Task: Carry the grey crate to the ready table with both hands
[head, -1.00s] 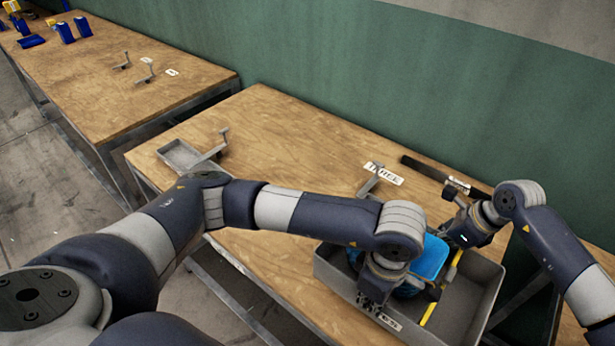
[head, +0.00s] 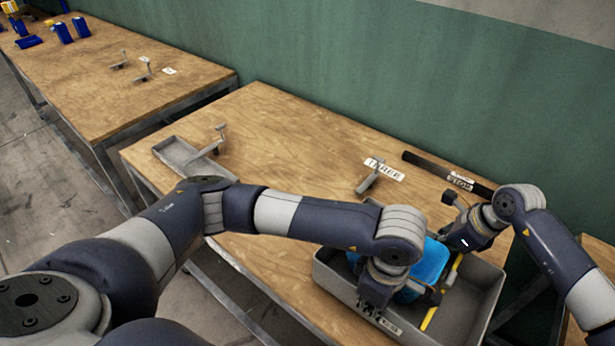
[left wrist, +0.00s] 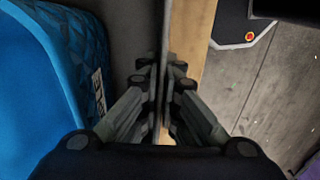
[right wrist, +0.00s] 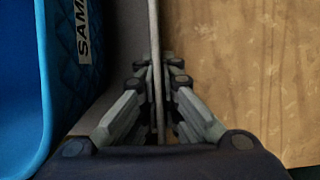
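The grey crate (head: 478,318) is at the lower right of the head view, over the near side of the wooden table. A blue padded bag (head: 432,262) and a yellow bar (head: 429,318) are inside it. My left gripper (head: 374,302) is shut on the near wall; the left wrist view shows fingers (left wrist: 163,85) on both sides of the rim. My right gripper (head: 452,243) is shut on the far wall; its fingers (right wrist: 157,80) straddle the rim in the right wrist view. I cannot tell whether the crate touches the table. I cannot tell which table is the ready table.
The wooden table (head: 290,150) bears a shallow grey tray (head: 165,150), a label with bracket (head: 384,170) and a dark bar (head: 430,166). Another table (head: 110,95) stands at the upper left with blue items. A green wall runs behind. The middle of the near table is clear.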

